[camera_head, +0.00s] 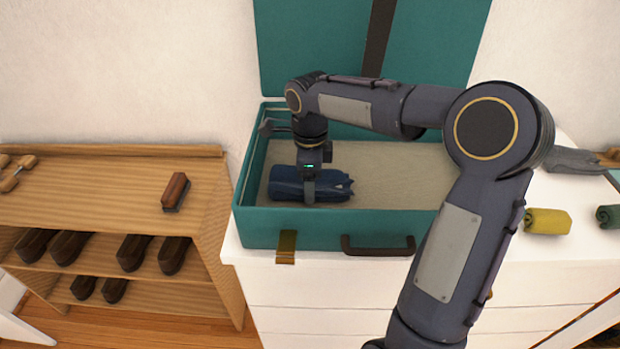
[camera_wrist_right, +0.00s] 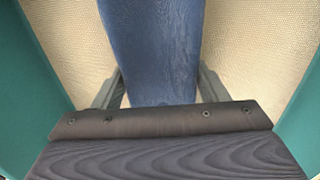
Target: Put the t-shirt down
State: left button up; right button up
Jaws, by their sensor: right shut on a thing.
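The blue rolled t-shirt (camera_head: 335,187) is at the left end of the open teal suitcase (camera_head: 290,229), low over its beige lining. My right gripper (camera_head: 309,192) points down into the suitcase and is shut on the t-shirt. In the right wrist view the blue cloth (camera_wrist_right: 155,50) lies between the two fingers (camera_wrist_right: 158,90), with beige lining on both sides. I cannot tell whether the cloth touches the suitcase floor. My left gripper is not in view.
The suitcase lid (camera_head: 320,50) stands open against the wall. A yellow roll (camera_head: 547,221), a green roll (camera_head: 608,217) and a grey cloth (camera_head: 573,161) lie on the white dresser at right. A wooden shoe rack (camera_head: 110,200) with a brush (camera_head: 175,191) stands left. The suitcase's right part looks empty.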

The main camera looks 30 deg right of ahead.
jog(key=shift+f, duration=0.1)
jog(key=o, duration=1.1)
jog(key=shift+r, duration=0.65)
notch_tip(320, 180, up, 11)
jog(key=shift+r+p, duration=0.1)
jog(key=shift+p, duration=0.6)
